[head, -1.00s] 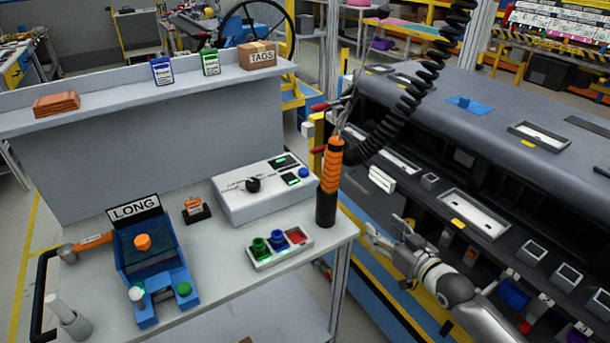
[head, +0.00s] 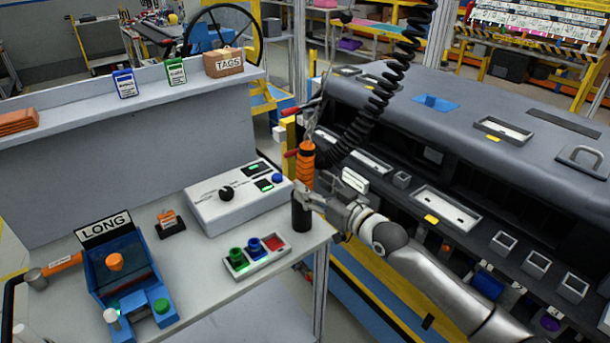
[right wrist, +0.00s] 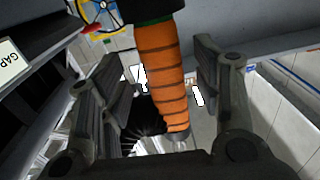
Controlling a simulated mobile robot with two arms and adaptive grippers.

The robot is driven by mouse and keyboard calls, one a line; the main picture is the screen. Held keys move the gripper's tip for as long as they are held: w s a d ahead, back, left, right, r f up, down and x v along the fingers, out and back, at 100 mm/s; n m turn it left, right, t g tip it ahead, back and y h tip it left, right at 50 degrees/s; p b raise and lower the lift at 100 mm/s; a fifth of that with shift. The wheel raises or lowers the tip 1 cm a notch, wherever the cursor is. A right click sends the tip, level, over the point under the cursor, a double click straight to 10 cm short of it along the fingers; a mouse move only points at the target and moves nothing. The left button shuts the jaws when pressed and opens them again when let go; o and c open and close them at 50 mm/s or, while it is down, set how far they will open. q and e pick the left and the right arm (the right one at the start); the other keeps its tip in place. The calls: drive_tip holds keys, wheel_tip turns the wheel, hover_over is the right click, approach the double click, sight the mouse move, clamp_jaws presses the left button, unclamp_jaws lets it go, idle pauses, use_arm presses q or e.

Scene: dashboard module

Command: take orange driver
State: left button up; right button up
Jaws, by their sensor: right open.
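The orange driver (head: 306,165) stands upright at the right edge of the white workbench (head: 215,262). Its ribbed orange body rises out of a black holder (head: 301,211), and a black coiled cord hangs near its top. My right gripper (head: 308,198) is at the driver, just above the holder in the head view. In the right wrist view the driver's orange body (right wrist: 165,75) lies between the two open fingers of my right gripper (right wrist: 165,90), with a visible gap to the right finger. My left gripper is not in view.
A white control box (head: 238,203) and a tray of green, blue and red parts (head: 257,256) stand left of the driver. A blue fixture (head: 125,275) marked LONG is further left. The large dark dashboard module (head: 470,140) fills the right side.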

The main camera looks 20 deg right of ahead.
sight(310, 183)
drive_tip(key=x, duration=0.3)
drive_tip(key=shift+w+a, duration=0.1)
drive_tip(key=shift+a, duration=0.05)
clamp_jaws()
drive_tip(key=shift+r, duration=0.15)
